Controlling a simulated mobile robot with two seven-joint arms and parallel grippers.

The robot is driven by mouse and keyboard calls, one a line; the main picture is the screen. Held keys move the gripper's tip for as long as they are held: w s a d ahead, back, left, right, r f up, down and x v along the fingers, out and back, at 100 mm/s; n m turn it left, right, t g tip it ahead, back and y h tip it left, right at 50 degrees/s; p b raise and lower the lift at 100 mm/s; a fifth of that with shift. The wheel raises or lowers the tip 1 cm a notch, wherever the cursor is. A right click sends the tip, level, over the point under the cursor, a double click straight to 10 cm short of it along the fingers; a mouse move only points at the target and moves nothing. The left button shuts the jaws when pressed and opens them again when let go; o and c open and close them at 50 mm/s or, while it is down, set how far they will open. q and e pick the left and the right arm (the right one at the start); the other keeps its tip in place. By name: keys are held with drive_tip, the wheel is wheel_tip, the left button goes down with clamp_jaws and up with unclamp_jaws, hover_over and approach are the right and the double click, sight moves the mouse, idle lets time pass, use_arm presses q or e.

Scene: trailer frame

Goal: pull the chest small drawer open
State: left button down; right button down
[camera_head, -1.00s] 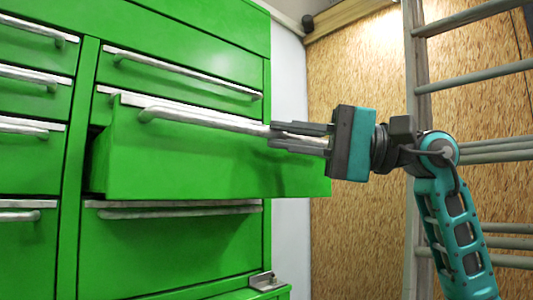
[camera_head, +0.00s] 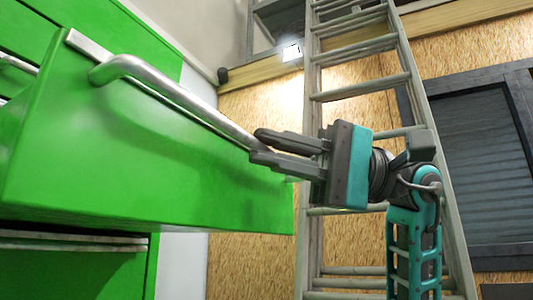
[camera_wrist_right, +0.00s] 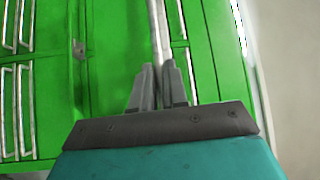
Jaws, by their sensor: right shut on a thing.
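The green small drawer (camera_head: 130,150) juts far out of the chest in the head view, its front face toward the right. Its silver bar handle (camera_head: 185,106) runs along the upper front. My right gripper (camera_head: 262,148) is shut on the right end of this handle. In the right wrist view the handle (camera_wrist_right: 158,40) passes between the two grey fingers (camera_wrist_right: 158,88). My left gripper is not in view. The inside of the drawer is hidden.
The green chest (camera_head: 75,275) has more drawers with silver handles, which also show in the right wrist view. A metal ladder (camera_head: 365,45) stands behind my right arm against a wood-chip wall (camera_head: 250,185). A dark shuttered panel (camera_head: 490,170) is at the right.

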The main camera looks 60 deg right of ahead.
drive_tip(key=c, duration=1.2)
unclamp_jaws()
drive_tip(key=shift+o, duration=0.3)
drive_tip(key=shift+s+d, duration=0.1)
drive_tip(key=shift+d, duration=0.1)
drive_tip(key=b+v, duration=0.2)
drive_tip(key=v, duration=1)
drive_tip(key=shift+s, duration=0.2)
drive_tip(key=shift+d, duration=0.15)
